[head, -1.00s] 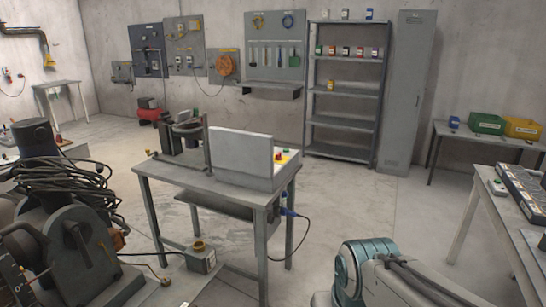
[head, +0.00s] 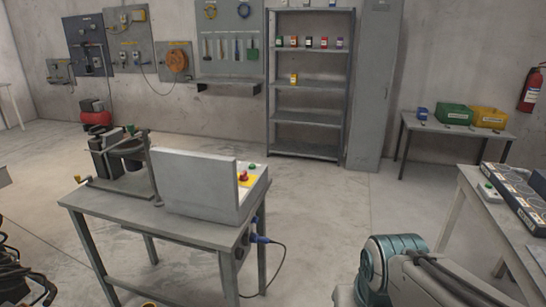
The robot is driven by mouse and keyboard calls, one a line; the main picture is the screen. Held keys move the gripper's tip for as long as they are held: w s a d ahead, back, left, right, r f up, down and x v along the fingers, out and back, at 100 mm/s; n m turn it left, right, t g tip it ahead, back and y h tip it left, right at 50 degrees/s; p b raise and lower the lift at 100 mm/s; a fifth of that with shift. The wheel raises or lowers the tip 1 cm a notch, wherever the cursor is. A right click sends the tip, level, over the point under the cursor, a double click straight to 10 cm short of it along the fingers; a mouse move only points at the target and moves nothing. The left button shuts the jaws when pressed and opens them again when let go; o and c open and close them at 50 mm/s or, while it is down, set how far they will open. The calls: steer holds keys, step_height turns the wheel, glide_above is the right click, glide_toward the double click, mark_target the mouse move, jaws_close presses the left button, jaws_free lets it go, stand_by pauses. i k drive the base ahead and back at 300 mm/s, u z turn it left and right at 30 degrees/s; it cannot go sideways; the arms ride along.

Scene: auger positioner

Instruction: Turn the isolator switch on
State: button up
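I cannot tell for certain which fitting is the isolator switch. A grey control box (head: 252,191) stands on the metal bench in the middle, partly hidden by an upright grey plate. On its top are a red knob (head: 243,175) on a yellow plate and a green button (head: 252,165). On the back wall at the left hang a dark panel (head: 89,32) and a grey panel (head: 128,50) with small fittings, too small to read as on or off. My gripper is out of view; only a part of my arm shows at the lower right.
The metal bench (head: 190,230) stands close ahead, with a cable hanging at its right side. A shelf rack (head: 305,115) and a tall locker (head: 375,90) stand at the back wall. A table with bins (head: 455,130) is at the right. Clear floor (head: 340,205) lies between.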

mark_target(243, 177)
steer(key=z, duration=0.1)
steer(key=i, duration=2.05)
steer(key=u, duration=0.3)
